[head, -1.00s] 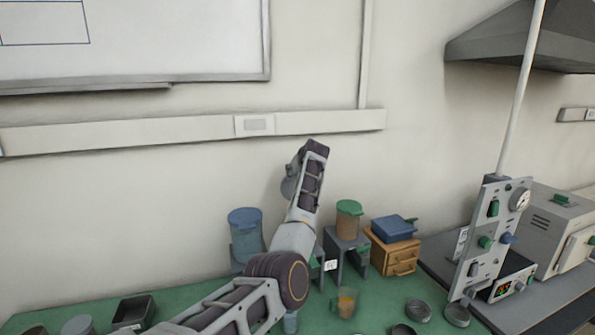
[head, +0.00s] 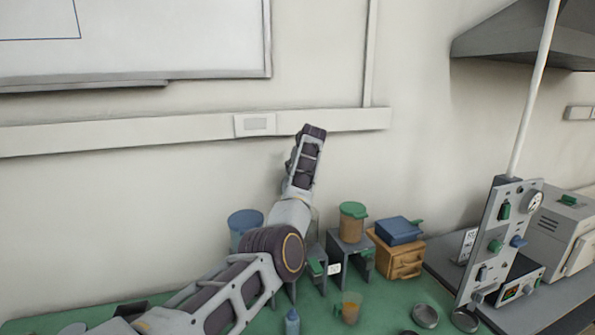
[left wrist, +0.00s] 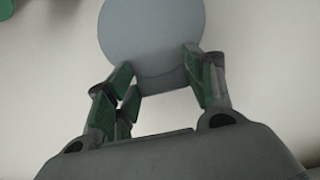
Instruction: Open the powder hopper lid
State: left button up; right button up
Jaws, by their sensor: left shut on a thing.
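A round grey-blue disc with a flat tab, which looks like the lid (left wrist: 152,32), fills the upper middle of the left wrist view. My left gripper (left wrist: 158,82) is shut on its tab, with green-padded fingers on both sides. My right gripper is not in view.
A blue-lidded container (head: 245,222) stands left of the arm. A green-lidded jar (head: 353,222) on a grey stand, a wooden drawer box (head: 398,258) and an orange-filled beaker (head: 351,306) are to its right. A grey panel on a pole (head: 499,240) stands farther right.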

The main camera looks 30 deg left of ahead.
pick_arm(q)
jog(key=shift+a+f, duration=0.1)
jog(key=shift+f, duration=0.15)
jog(key=o, duration=1.3)
jog(key=shift+o, duration=0.8)
jog(key=shift+w+a+f, duration=0.1)
jog(key=shift+w+a, duration=0.05)
jog(key=shift+a, duration=0.05)
jog(key=v, duration=1.2)
jog(key=shift+w, duration=0.1)
